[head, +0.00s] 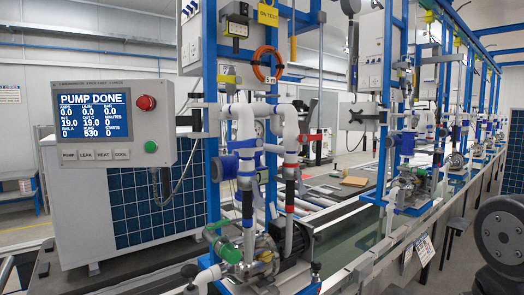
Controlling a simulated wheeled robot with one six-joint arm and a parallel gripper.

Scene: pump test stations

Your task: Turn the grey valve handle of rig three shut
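The nearest rig is a blue frame (211,120) with white pipes (246,130), a blue valve body (226,167) and a pump (262,250) low down. A grey bar-shaped part (198,106) sticks out left of its pipes; I cannot tell whether it is a valve handle. More similar rigs stand in a row to the right, the second with a pump (414,182). I cannot read which one is rig three, nor make out its grey handle. My gripper is not in view.
A control panel (116,123) at left reads "PUMP DONE", with a red button (146,103) and a green one (150,147). A yellow "ON TEST" tag (268,15) and an orange cable coil (267,65) hang on the nearest rig. A dark rounded part of mine fills the lower right.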

